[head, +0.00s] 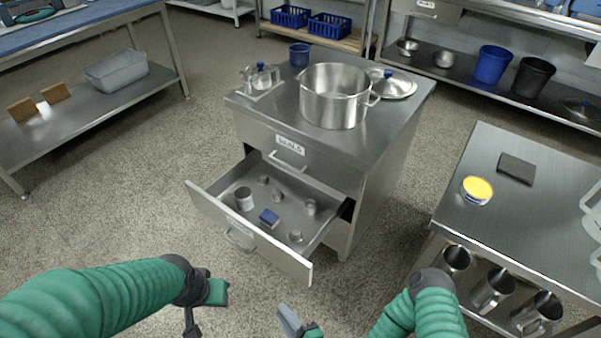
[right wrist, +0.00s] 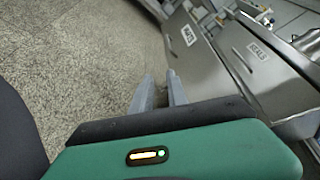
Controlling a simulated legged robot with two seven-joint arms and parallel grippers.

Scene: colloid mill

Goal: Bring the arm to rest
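My right arm, in a green sleeve, comes in from the bottom of the head view. Its gripper (head: 290,322) is in front of the open drawer, apart from it, and partly cut off by the lower edge. In the right wrist view its two grey fingers (right wrist: 161,88) stand apart with bare floor between them, holding nothing. My left arm comes in from the left, its gripper (head: 205,300) over the floor left of the drawer. Its fingers are too foreshortened to tell whether they are open.
The open drawer (head: 208,203) juts from the steel cabinet (head: 392,150) and holds several small parts. A big pot (head: 334,96) stands on top. At right is a steel table (head: 540,205) with a yellow-topped tin (head: 477,190). Floor at left is clear.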

